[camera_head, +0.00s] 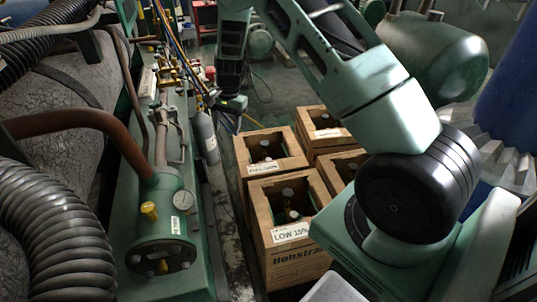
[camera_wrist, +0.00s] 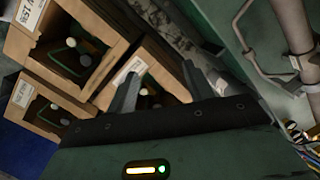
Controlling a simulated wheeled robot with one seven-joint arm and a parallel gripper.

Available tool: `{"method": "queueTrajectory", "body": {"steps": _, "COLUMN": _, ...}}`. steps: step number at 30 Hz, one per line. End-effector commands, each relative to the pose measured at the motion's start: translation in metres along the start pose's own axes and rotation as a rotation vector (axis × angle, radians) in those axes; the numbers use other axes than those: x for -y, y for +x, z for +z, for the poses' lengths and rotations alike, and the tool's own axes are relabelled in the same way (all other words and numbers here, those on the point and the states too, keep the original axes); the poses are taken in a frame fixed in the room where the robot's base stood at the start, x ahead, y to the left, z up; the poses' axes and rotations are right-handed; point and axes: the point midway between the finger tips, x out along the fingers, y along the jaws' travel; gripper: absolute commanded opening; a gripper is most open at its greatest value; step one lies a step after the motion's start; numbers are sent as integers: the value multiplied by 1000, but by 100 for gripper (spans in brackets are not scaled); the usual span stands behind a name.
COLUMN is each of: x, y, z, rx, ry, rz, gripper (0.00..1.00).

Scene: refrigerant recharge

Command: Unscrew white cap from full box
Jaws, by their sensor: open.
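Several open cardboard boxes hold dark cylinders with pale round caps. I cannot tell which box is the full one. My gripper (camera_head: 233,112) hangs behind and left of the boxes. In the wrist view its fingers (camera_wrist: 160,85) are apart and empty, with a box and a pale cap (camera_wrist: 145,91) showing beyond them.
Two more boxes (camera_head: 318,116) (camera_head: 329,174) stand at the back and right, close to the others. A green machine with a gauge (camera_head: 183,199) and pipes runs along the left. A green tank (camera_head: 440,55) is at upper right. A narrow floor strip separates the boxes from the machine.

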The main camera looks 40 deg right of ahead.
Motion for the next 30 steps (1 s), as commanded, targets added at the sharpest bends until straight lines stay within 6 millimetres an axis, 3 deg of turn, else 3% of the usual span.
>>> {"method": "queueTrajectory", "body": {"steps": 1, "x": -14, "y": 37, "z": -34, "rx": -18, "ry": 74, "rz": 12, "gripper": 52}}
{"method": "queueTrajectory", "body": {"steps": 6, "x": -54, "y": 102, "z": -118, "rx": -82, "ry": 275, "rz": 33, "gripper": 52}}
{"method": "queueTrajectory", "body": {"steps": 12, "x": -92, "y": 148, "z": -174, "rx": -132, "ry": 410, "rz": 51, "gripper": 52}}
{"method": "queueTrajectory", "body": {"steps": 15, "x": -101, "y": 157, "z": -186, "rx": -145, "ry": 440, "rz": 55, "gripper": 52}}
{"method": "queueTrajectory", "body": {"steps": 22, "x": -105, "y": 175, "z": -192, "rx": -149, "ry": 451, "rz": 57, "gripper": 52}}
{"method": "queueTrajectory", "body": {"steps": 30, "x": -109, "y": 214, "z": -197, "rx": -149, "ry": 450, "rz": 57, "gripper": 52}}
